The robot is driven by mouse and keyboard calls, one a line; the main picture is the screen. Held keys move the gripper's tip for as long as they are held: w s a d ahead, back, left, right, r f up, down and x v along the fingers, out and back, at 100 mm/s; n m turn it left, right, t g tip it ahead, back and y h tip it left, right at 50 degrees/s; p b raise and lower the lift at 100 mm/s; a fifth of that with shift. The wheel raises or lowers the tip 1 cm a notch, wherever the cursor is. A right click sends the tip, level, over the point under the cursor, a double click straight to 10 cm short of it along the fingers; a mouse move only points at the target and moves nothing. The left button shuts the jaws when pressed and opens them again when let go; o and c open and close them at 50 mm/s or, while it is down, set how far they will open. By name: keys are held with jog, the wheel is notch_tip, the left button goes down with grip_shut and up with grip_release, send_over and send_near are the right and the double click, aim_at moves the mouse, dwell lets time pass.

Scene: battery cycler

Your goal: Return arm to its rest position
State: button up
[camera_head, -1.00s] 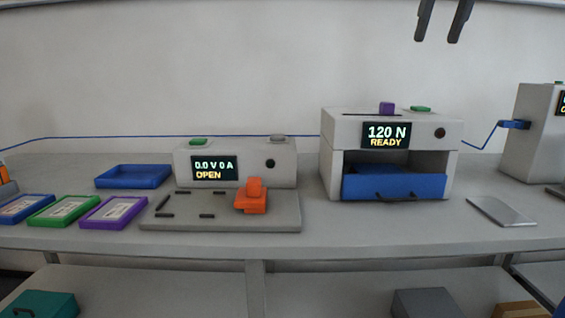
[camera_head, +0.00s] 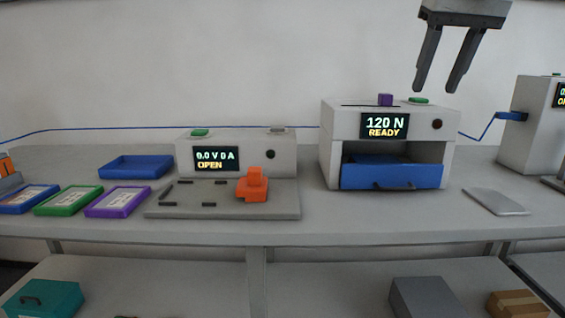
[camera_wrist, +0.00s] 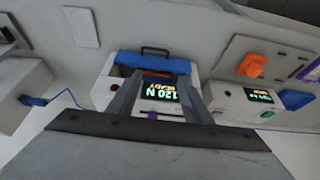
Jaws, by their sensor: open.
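My gripper (camera_head: 436,88) hangs at the top right of the head view, fingers pointing down and apart, with nothing between them. It is above and in front of the press box (camera_head: 343,124), whose screen reads 120 N READY. In the wrist view my gripper's fingers (camera_wrist: 156,95) reach over the same press box, which appears upside down with its blue drawer (camera_wrist: 150,62) beyond. I see no contact between the fingers and anything.
The cycler (camera_head: 285,160) reads 0.0 V 0 A OPEN, with an orange clamp (camera_head: 252,186) on its plate. Blue, green and purple trays (camera_head: 118,201) lie left. A blue bin (camera_head: 135,167) sits behind them. A crank machine (camera_head: 530,130) stands at right. The bench front middle is clear.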

jog(key=s+f, duration=0.5)
jog(key=f, duration=1)
jog(key=s+f, duration=0.6)
jog(key=f, duration=0.9)
jog(key=s+f, duration=0.6)
jog(key=f, duration=0.9)
jog(key=shift+s+a, duration=0.25)
jog(key=shift+a, duration=0.05)
